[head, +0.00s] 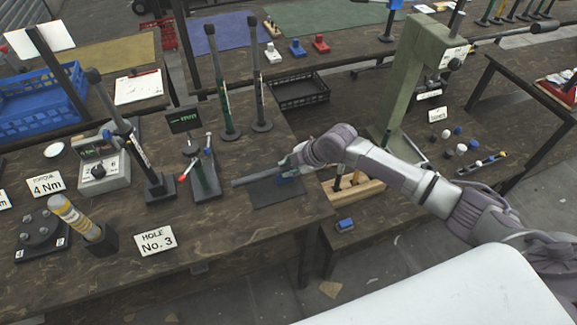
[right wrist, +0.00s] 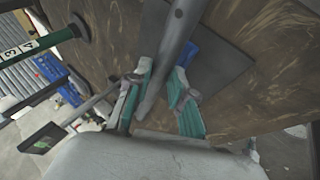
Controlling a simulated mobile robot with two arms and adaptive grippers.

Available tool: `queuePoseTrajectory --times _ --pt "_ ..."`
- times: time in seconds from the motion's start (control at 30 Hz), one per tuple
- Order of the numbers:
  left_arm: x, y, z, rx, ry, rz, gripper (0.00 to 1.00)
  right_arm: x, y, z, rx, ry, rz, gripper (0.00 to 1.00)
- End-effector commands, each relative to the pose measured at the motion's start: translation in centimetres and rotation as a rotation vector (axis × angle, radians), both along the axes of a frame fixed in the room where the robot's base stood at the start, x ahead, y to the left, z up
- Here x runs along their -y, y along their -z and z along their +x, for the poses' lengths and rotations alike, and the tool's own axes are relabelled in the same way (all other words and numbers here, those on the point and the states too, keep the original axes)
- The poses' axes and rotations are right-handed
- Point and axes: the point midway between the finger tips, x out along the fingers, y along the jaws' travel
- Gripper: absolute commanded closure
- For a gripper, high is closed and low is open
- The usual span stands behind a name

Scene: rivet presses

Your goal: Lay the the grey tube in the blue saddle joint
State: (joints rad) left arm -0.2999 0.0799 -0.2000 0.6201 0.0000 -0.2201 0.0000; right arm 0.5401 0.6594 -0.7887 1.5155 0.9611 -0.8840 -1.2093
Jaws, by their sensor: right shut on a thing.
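The grey tube (head: 255,177) lies roughly level over a dark mat (head: 274,192) at the right end of the left bench. My right gripper (head: 290,168) is shut on it near its right end. In the right wrist view the tube (right wrist: 180,30) passes between the teal fingers of the right gripper (right wrist: 155,98). A blue piece, apparently the blue saddle joint (right wrist: 189,52), shows beside the tube, partly hidden by a finger. In the head view only a little blue shows under the gripper. I cannot tell whether tube and saddle touch. My left gripper is out of view.
A red-handled tool stand (head: 205,180) is close left of the tube. A Hole No. 3 card (head: 156,240) lies near the front edge.

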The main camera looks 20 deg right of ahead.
Motion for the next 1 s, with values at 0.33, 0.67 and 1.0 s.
queuePoseTrajectory --times 0.33,0.67,1.0 --pt "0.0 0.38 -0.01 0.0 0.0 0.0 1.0 -0.01 0.43 0.02 0.001 0.0 0.0 1.0" --pt "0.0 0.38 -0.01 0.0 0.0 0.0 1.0 -0.03 0.61 -0.04 -0.001 0.0 0.0 1.0" --pt "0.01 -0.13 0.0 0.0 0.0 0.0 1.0 -0.02 0.02 -0.03 -0.001 0.0 0.0 1.0"
